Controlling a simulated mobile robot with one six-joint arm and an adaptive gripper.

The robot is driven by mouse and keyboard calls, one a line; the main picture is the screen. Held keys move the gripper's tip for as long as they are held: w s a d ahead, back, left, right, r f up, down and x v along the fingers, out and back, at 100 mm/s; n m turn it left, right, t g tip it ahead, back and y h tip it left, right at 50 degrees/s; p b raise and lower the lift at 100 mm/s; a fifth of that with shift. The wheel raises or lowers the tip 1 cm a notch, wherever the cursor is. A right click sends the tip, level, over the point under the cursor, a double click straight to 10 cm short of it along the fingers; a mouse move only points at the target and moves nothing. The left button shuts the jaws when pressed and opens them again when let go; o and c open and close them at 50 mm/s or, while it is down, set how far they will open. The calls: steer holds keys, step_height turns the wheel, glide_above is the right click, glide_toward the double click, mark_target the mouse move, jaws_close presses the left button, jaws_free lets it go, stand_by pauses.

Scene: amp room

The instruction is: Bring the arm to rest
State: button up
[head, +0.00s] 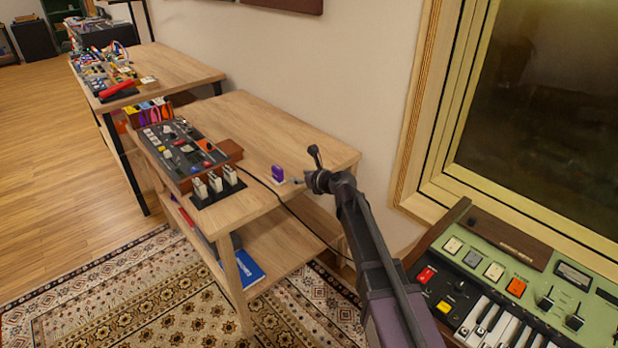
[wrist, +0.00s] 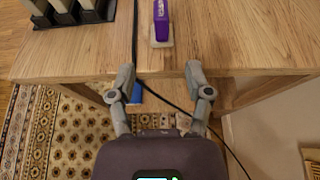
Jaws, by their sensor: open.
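My gripper (wrist: 158,84) is open and empty in the wrist view, its two grey fingers apart at the front edge of the wooden table (wrist: 240,45). A small purple object (wrist: 161,20) on a pale base stands on the table beyond the fingers, apart from them. In the head view my arm reaches up from the lower right, and my gripper (head: 296,182) is at the table's front right, close to the purple object (head: 278,173). The fingers are small and partly hidden there.
A control box with knobs (head: 180,150) and a black holder with pale pieces (head: 217,190) stand left on the table (head: 255,115). A black cable (head: 290,210) runs over its edge. A green keyboard (head: 520,285) is at right under the window. Patterned rug (head: 100,300) lies in front.

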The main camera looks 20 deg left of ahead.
steer(key=s+d+r+n+g+h+p, duration=0.2)
steer(key=s+d+n+p, duration=0.4)
steer(key=d, duration=0.9)
steer(key=s+d+r+n+g+h+p, duration=0.2)
steer(key=s+d+n+h+p, duration=0.3)
steer(key=d+n, duration=0.5)
steer(key=s+d+r+n+g+h+p, duration=0.3)
steer(key=s+d+n+p, duration=0.5)
steer(key=d, duration=1.2)
steer(key=shift+s+d+r+h, duration=0.2)
steer(key=shift+s+r+h, duration=0.1)
steer(key=shift+s+h, duration=0.45)
